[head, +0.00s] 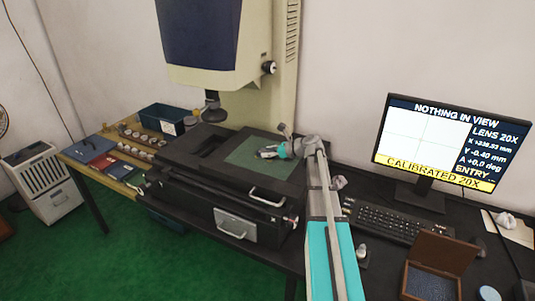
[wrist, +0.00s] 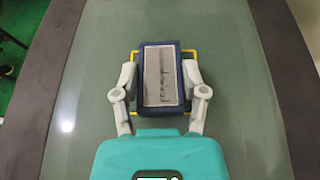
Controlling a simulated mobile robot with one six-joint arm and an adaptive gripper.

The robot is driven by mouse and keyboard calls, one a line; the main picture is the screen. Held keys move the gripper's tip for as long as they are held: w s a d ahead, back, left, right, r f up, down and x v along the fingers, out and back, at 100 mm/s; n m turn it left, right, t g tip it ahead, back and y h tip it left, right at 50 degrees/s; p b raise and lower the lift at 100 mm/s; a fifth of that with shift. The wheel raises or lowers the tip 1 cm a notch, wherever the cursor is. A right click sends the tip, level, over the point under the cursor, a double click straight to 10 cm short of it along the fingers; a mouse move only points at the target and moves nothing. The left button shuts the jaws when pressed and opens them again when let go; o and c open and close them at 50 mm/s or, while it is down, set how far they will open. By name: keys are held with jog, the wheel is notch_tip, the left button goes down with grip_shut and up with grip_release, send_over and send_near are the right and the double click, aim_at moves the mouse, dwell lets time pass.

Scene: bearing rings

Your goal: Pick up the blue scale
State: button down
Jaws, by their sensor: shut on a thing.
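The blue scale (wrist: 163,78) shows in the wrist view as a dark blue block with a pale inset plate bearing fine dark graduations. Yellow edging shows around it. My gripper (wrist: 164,84) has its two grey fingers against the left and right sides of the scale, shut on it. In the head view my gripper (head: 267,153) is over the greenish glass stage (head: 262,166) of the measuring machine, where the scale is too small to make out. I cannot tell whether the scale touches the glass.
The machine's column and lens (head: 212,106) stand behind and left of my gripper. A monitor (head: 437,143) reads "NOTHING IN VIEW". A keyboard (head: 385,221) and open wooden box (head: 431,283) lie right. A side table holds a blue bin (head: 160,119) and several rings.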

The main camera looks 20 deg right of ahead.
jog(key=shift+r, duration=0.15)
notch_tip(320, 180, up, 3)
jog(key=p, duration=0.3)
jog(key=s+a+r+p, duration=0.3)
jog(key=s+r+p, duration=0.6)
jog(key=s, duration=0.4)
jog(key=shift+s+a+r+p, duration=0.25)
jog(key=shift+a+r+p, duration=0.1)
jog(key=shift+p, duration=0.15)
